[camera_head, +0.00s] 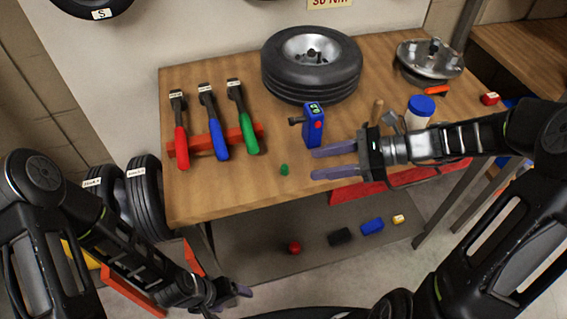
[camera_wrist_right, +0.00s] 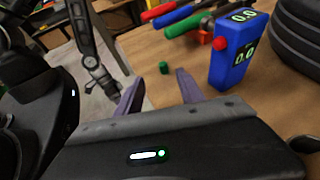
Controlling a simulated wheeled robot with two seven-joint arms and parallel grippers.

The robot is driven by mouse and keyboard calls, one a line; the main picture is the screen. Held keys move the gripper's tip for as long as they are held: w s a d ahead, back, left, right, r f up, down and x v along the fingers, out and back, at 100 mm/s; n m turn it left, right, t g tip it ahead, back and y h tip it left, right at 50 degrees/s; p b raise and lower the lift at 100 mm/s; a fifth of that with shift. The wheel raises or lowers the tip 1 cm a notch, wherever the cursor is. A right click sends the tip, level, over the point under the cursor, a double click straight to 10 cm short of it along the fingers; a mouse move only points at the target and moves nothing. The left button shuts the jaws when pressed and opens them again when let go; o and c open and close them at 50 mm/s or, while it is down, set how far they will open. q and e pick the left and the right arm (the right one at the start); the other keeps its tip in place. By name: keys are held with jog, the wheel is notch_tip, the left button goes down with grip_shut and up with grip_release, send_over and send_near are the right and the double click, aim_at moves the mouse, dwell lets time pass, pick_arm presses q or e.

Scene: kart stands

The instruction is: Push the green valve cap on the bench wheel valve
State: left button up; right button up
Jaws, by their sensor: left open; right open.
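The small green valve cap (camera_head: 284,169) lies on the wooden bench near its front edge. It also shows in the right wrist view (camera_wrist_right: 164,68), just beyond the fingertips. The bench wheel (camera_head: 311,64) lies flat at the back of the bench; I cannot make out its valve clearly. My right gripper (camera_head: 316,163) is open and empty above the bench, its fingers pointing left at the cap, a short gap away. In the right wrist view its fingers (camera_wrist_right: 158,88) are apart. My left gripper (camera_head: 243,294) is low in front of the bench, away from the cap.
A blue gauge (camera_head: 313,126) stands just behind my right fingers. Red, blue and green-handled tools (camera_head: 217,139) rest on a red rack at left. A blue-lidded jar (camera_head: 419,112) and a metal hub (camera_head: 430,60) are at right. Several small items lie on the lower shelf.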

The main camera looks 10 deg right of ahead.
aim_at(291, 173)
jog(key=shift+x, duration=1.35)
jog(key=shift+w+p+x, duration=0.2)
jog(key=shift+p+x, duration=0.25)
jog(key=shift+x, duration=2.15)
jog(key=shift+d, duration=0.1)
grip_shut()
